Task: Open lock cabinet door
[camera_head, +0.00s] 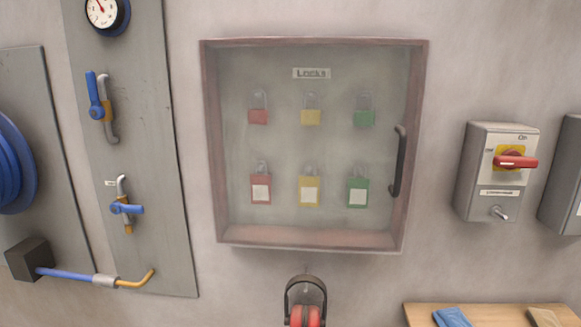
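The lock cabinet (212,140) is a shallow reddish-framed box on the wall in the middle of the head view. Its clear door (285,145) looks shut. A black vertical handle (398,162) sits on the door's right side. Behind the door hang red, yellow and green padlocks in two rows, under a label reading "Locks" (311,73). My gripper is not in view.
A grey switch box (488,190) with a red rotary handle (515,162) is on the wall to the right. Red earmuffs (305,314) hang below the cabinet. A wooden surface (490,316) with gloves is at lower right. A valve panel (150,190) stands left.

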